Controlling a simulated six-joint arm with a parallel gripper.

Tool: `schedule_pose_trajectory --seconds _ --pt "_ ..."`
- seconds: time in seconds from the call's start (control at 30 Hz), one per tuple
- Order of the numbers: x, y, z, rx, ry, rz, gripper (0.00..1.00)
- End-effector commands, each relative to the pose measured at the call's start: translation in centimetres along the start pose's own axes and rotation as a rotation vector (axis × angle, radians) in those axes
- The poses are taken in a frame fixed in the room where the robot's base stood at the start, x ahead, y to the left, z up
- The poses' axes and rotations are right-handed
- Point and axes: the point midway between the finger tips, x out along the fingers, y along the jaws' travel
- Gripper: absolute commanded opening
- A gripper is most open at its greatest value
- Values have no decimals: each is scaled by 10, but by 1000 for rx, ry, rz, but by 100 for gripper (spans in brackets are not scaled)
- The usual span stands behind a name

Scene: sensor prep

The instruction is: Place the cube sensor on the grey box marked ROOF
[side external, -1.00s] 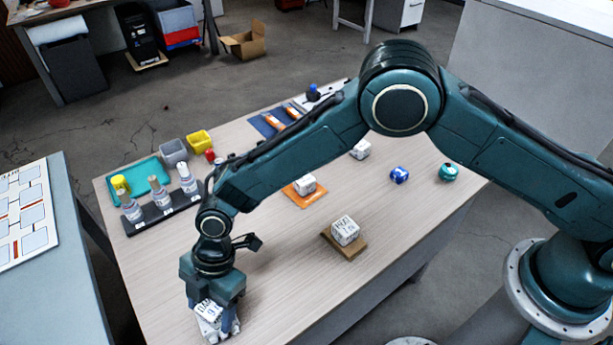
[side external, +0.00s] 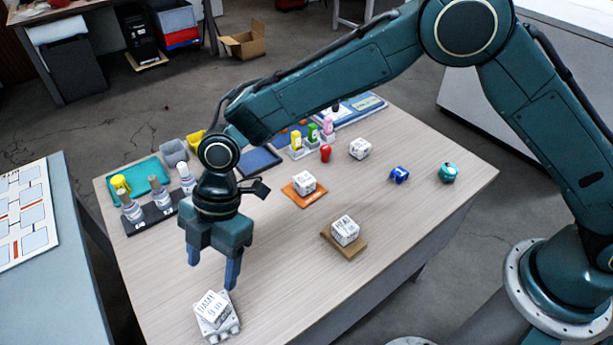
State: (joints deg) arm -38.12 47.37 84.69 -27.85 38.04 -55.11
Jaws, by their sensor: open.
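A white cube sensor (side external: 211,306) with dark printed lettering sits on a light grey box (side external: 232,327) near the front left edge of the table. The cube looks turned relative to the box, and it covers most of the box's top. Any ROOF marking cannot be read. My gripper (side external: 213,270) is above the cube, with its two blue fingers apart, empty and clear of it.
Similar white cubes sit on an orange pad (side external: 312,200), on a brown pad (side external: 343,247) and on the bare table (side external: 360,148). A dark rack (side external: 152,219) holds bottles at left. Blue (side external: 399,175) and teal (side external: 448,172) items stand at right.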

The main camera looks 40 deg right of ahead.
Motion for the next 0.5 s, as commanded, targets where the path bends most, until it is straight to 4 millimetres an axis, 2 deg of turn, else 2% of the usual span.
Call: schedule_pose_trajectory --seconds 0.2,0.5 --pt "-13 0 0 0 0 0 63" --pt "-14 0 0 0 0 -1 63"
